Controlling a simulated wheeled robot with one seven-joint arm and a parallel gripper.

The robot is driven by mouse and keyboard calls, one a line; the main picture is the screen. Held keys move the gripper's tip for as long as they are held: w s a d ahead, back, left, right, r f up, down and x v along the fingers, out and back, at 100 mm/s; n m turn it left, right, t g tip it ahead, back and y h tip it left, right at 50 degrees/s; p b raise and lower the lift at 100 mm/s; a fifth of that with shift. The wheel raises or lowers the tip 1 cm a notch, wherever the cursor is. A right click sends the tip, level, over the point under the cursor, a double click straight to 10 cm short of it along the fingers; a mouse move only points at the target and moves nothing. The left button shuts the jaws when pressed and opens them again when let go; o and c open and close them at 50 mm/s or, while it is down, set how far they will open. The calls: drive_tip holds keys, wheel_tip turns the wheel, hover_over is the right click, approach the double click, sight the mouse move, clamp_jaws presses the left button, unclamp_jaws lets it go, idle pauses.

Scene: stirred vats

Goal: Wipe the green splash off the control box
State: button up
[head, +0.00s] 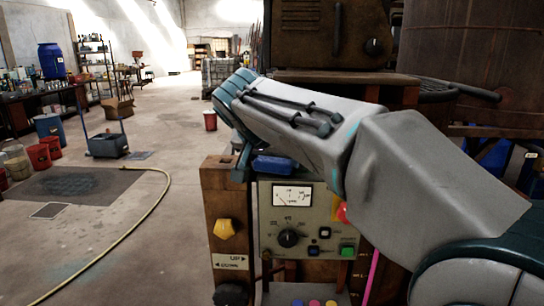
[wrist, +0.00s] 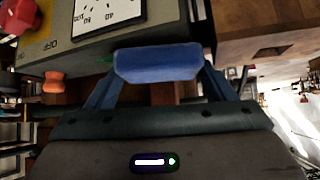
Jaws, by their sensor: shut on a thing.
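The control box (head: 265,218) is a pale panel with a white gauge, a black knob and coloured buttons. It also shows at the upper left of the wrist view (wrist: 85,46). My gripper (wrist: 158,72) is shut on a blue sponge (wrist: 155,62), held between its two blue fingers against or just beside the box's edge. The sponge also shows in the head view (head: 275,165), at the top of the box under my arm.
A wooden post (head: 220,195) with a yellow knob stands left of the box. A red button (head: 341,213) sticks out at the box's right. A large rusty vat (head: 470,50) stands behind. A yellow hose (head: 150,212) crosses the mostly open floor at left.

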drive_tip(key=shift+f, duration=0.2)
drive_tip(key=shift+d, duration=0.1)
drive_tip(key=shift+d+b, duration=0.25)
drive_tip(key=shift+b, duration=0.1)
drive_tip(key=shift+s+d+b, duration=0.1)
drive_tip(key=shift+d+b, duration=0.2)
drive_tip(key=shift+d, duration=1)
drive_tip(key=shift+d+f+b, duration=0.15)
drive_tip(key=shift+d+b, duration=0.45)
drive_tip(key=shift+d, duration=2.6)
drive_tip(key=shift+r, duration=0.2)
